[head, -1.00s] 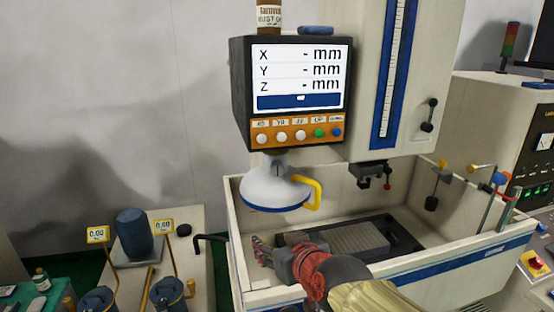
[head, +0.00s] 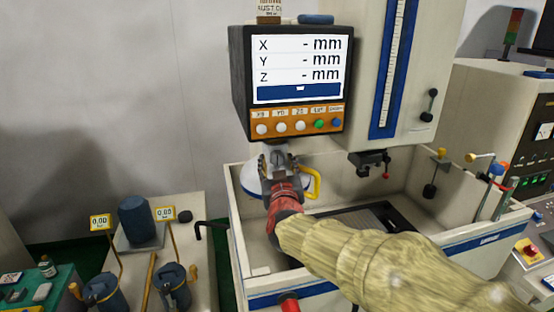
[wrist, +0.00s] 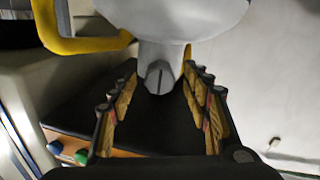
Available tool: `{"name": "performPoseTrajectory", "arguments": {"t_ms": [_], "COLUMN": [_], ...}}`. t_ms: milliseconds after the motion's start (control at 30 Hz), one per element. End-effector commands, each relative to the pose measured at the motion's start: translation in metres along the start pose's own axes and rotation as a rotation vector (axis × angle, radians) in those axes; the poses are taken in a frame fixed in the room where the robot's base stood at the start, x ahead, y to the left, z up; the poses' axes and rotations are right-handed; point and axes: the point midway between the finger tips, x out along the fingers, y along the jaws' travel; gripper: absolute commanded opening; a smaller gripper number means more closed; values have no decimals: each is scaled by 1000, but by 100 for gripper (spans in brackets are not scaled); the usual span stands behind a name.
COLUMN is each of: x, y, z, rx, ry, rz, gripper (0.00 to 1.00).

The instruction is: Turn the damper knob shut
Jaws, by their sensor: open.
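The damper knob (wrist: 159,76) is a small grey round piece with a dark slot, on the neck of the white extraction hood (wrist: 175,18). In the wrist view it sits between the tips of my open gripper (wrist: 160,85), with a gap visible on each side; I cannot tell whether the fingers reach around it. In the head view my gripper (head: 278,163) is in front of the hood's neck, under the display, and hides the knob. The hood (head: 308,187) has a blue rim and a yellow handle (head: 317,183).
The display box (head: 240,90) with its row of buttons is just above my gripper. The machine tank (head: 237,215) lies below. A machine head (head: 372,160) hangs at the right. A bench (head: 198,205) with canisters is at the left.

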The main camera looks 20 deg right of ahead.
Motion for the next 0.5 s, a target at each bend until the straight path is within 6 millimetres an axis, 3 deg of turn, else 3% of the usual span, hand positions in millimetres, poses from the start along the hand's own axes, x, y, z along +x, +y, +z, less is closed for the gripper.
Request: {"name": "performPoseTrajectory", "arguments": {"t_ms": [200,500], "x": [18,19], "y": [0,0], "z": [-1,0], "rx": [-1,0], "ry": [0,1], "rz": [0,0], "gripper": [48,48]}}
